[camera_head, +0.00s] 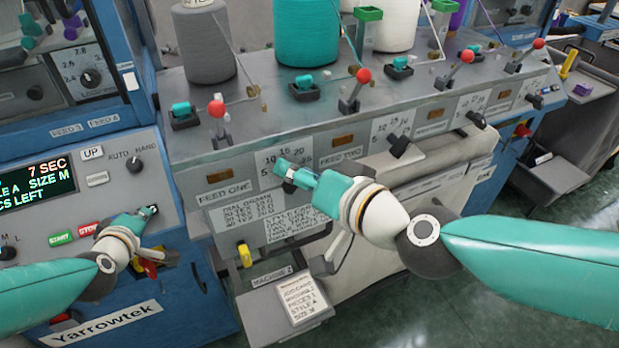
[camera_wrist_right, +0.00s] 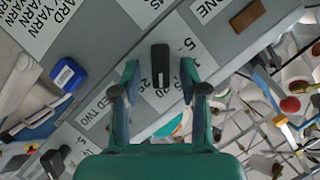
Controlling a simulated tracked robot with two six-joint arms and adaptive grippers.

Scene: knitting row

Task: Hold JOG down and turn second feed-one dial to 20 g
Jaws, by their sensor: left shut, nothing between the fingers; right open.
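The feed-one dial of this machine shows in the right wrist view as a black bar knob (camera_wrist_right: 160,62), with its number plate (camera_wrist_right: 188,50) around it. My right gripper (camera_wrist_right: 159,82) is open, one finger on each side of the knob; contact cannot be told. In the head view my right gripper (camera_head: 284,169) covers this dial at the FEED ONE plate (camera_head: 272,157).
The control panel has a display (camera_head: 38,182), a green START button (camera_head: 60,238) and a red STOP button (camera_head: 89,229) close to my left gripper. The FEED TWO dial (camera_head: 398,146) is to the right. Red-knobbed levers (camera_head: 217,109) and yarn cones (camera_head: 306,32) stand above.

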